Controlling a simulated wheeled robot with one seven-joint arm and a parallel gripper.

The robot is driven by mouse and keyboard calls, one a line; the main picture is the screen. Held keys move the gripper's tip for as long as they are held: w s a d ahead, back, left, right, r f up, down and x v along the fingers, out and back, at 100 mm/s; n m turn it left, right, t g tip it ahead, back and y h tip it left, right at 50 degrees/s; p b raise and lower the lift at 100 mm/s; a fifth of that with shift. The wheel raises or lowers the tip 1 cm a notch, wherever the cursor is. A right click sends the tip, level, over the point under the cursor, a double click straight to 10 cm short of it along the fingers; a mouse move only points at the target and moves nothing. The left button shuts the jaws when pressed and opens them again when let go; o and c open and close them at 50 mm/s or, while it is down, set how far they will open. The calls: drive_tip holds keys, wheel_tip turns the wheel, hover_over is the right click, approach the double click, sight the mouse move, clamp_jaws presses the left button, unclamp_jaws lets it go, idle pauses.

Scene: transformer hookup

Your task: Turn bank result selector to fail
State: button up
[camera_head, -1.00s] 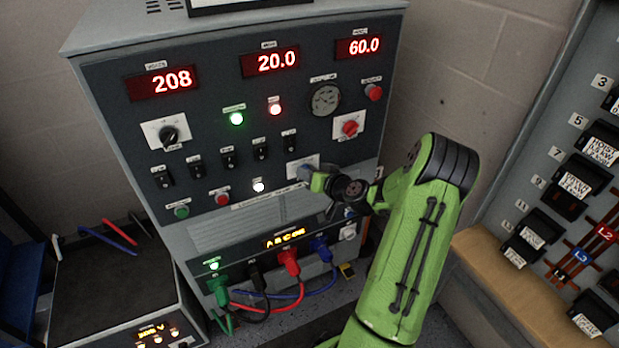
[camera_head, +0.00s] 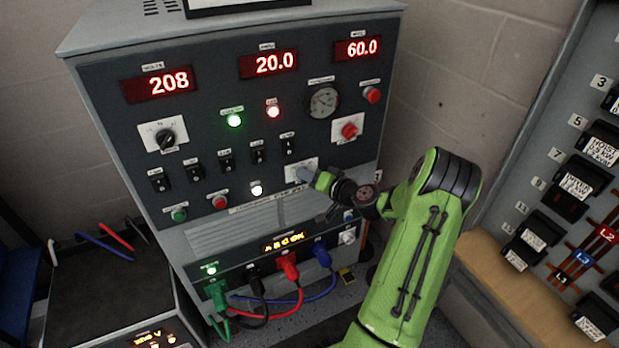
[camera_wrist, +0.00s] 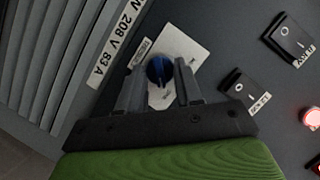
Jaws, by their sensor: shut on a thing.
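The bank result selector is a blue knob (camera_wrist: 159,70) on a white label plate (camera_wrist: 182,50), seen in the wrist view. My gripper (camera_wrist: 160,88) has one finger on each side of the knob and is shut on it. In the head view the selector's white plate (camera_head: 300,170) is at the lower right of the grey panel, and my gripper (camera_head: 312,178) reaches it from the right. The knob is mostly hidden there. The lettering on the plate is too small to read, so I cannot tell which position it points to.
Black rocker switches (camera_head: 226,162) sit in a row left of the selector. A red knob (camera_head: 349,131) and a gauge (camera_head: 323,102) are above it. Green, black, red and blue plugs (camera_head: 288,265) with cables are below. A breaker board (camera_head: 570,190) stands at the right.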

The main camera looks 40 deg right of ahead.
drive_tip(key=o, duration=1)
drive_tip(key=shift+o, duration=0.2)
drive_tip(key=p+v, duration=0.2)
drive_tip(key=v, duration=1.4)
drive_tip(key=shift+w, duration=0.15)
